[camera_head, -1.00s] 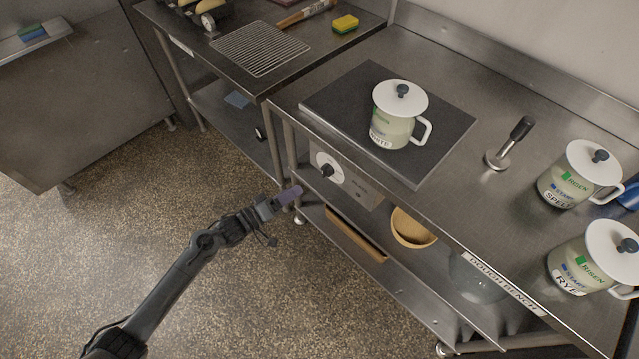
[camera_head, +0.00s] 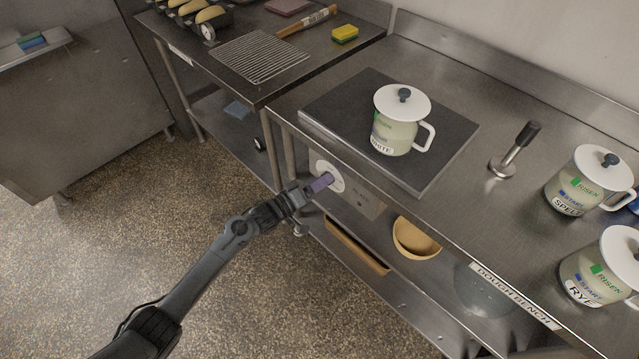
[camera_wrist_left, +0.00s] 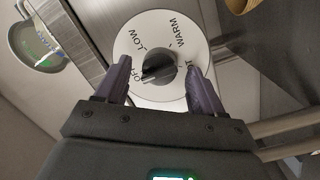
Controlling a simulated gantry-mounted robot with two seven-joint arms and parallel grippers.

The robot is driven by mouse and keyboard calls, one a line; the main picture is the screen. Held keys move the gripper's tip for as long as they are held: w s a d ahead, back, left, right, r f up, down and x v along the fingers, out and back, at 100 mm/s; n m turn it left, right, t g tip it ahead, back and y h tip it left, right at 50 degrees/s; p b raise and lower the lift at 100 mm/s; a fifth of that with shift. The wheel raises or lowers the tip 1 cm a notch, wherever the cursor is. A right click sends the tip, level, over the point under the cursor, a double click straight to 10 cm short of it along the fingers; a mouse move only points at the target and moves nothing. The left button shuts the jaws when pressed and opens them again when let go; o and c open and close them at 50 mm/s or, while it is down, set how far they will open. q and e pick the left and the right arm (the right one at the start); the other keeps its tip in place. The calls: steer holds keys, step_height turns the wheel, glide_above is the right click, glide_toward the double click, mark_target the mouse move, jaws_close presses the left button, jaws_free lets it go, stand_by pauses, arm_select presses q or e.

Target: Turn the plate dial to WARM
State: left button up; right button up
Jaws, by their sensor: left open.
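The plate dial (camera_head: 338,177) is a white disc on the front panel under the dark plate (camera_head: 447,150). In the left wrist view its black knob (camera_wrist_left: 157,70) sits at the centre of the white face (camera_wrist_left: 150,29), marked OFF, LOW, WARM and a partly covered word at the right. The knob's pale mark seems to point towards OFF. My left gripper (camera_head: 322,183) is at the dial, its purple fingers open on either side of the knob. Whether they touch it cannot be told. My right gripper is not in view.
A lidded WHITE mug (camera_head: 398,134) stands on the plate. SPELT (camera_head: 577,190) and RYE (camera_head: 597,277) mugs and a metal tool with a black handle (camera_head: 517,148) stand on the bench at right. A tan bowl (camera_head: 410,243) is on the shelf below.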

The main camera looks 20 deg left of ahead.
arm_select(q)
steer(key=c, duration=1)
steer(key=shift+c, duration=0.2)
steer(key=shift+r+m, duration=0.1)
steer(key=shift+m, duration=0.2)
steer(key=shift+s+d+m+t+y+p, duration=0.15)
steer(key=shift+m+y+p, duration=0.65)
steer(key=shift+m, duration=3.3)
steer(key=shift+w+d+m+t+y+p, duration=0.15)
steer(key=shift+m+y+p, duration=0.6)
steer(key=shift+m, duration=3.35)
steer(key=shift+s+d+m+t+y+p, duration=0.15)
steer(key=shift+m+y+p, duration=0.65)
steer(key=shift+m, duration=3.3)
steer(key=shift+h+p, duration=0.3)
steer(key=shift+h, duration=0.05)
